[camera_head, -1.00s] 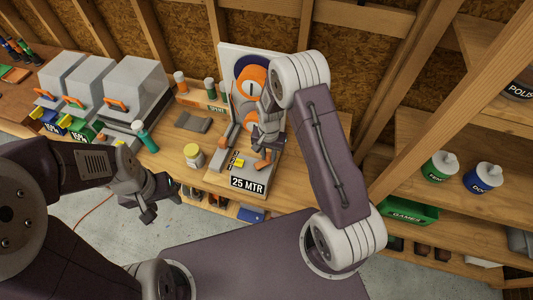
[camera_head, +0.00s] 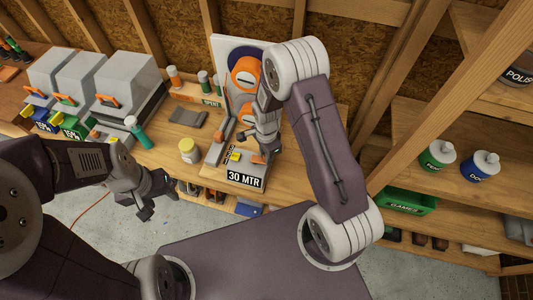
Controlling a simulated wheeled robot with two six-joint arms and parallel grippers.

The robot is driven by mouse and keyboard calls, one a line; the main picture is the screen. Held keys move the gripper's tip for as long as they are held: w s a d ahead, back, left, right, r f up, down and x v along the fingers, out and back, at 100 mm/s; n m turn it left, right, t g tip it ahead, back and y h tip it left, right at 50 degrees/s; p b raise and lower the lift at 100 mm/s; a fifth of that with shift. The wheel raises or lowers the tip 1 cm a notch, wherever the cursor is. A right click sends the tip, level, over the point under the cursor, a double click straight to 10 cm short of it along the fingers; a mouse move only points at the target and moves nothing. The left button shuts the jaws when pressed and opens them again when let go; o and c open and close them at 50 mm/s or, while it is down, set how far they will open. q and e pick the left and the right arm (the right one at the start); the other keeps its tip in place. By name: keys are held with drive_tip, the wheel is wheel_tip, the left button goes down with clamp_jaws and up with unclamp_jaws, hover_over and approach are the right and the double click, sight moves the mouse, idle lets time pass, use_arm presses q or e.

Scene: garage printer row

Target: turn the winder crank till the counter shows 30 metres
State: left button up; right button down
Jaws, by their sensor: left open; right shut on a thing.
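The winder stands on the bench with a grey base (camera_head: 216,154), an orange spool (camera_head: 246,72) and a dark blue disc behind it. Its counter plate (camera_head: 245,178) reads 30 MTR. My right gripper (camera_head: 264,147) is in front of the winder, low over its base, and shut on the crank. The crank is mostly hidden by the gripper and wrist; an orange part shows just below the jaws. My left gripper (camera_head: 152,198) is open and empty, in front of the bench edge, left of the winder.
A yellow-lidded jar (camera_head: 189,151), a dark grey tray (camera_head: 188,117) and a green bottle (camera_head: 137,132) stand left of the winder. Several grey-lidded boxes are further left. Shelves with bottles (camera_head: 437,155) and a green bin (camera_head: 404,201) are at right.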

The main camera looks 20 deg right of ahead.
drive_tip(key=shift+s+m, duration=0.15)
drive_tip(key=shift+m, duration=0.15)
idle(0.4)
drive_tip(key=c, duration=1.2)
unclamp_jaws()
drive_tip(key=shift+r, duration=0.1)
wheel_tip(320, 180, up, 9)
drive_tip(key=shift+f+b, duration=0.1)
drive_tip(key=shift+b, duration=0.75)
